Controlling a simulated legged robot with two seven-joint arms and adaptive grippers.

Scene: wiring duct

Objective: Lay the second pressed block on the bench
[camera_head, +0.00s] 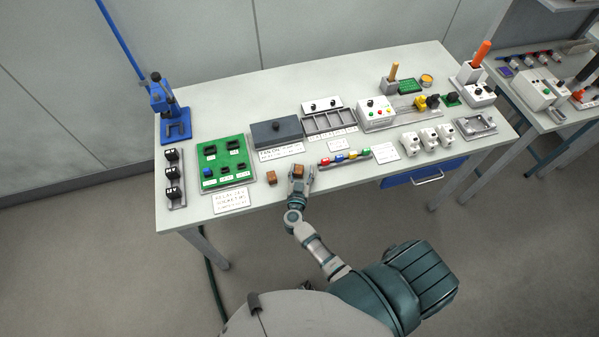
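One brown block (271,177) sits on the white bench (225,120) near its front edge. A second brown block (298,170) is at the fingertips of my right gripper (300,176), to the right of the first block. The fingers reach along both sides of this block. At this size I cannot tell whether they grip it, or whether it touches the bench top. My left gripper is not in view.
A green board (224,163) and a white label card (231,201) lie left of the blocks. A dark grey box (276,133) stands behind them. A strip of coloured pieces (344,158) lies to the right. A blue press (170,112) stands at the back left.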

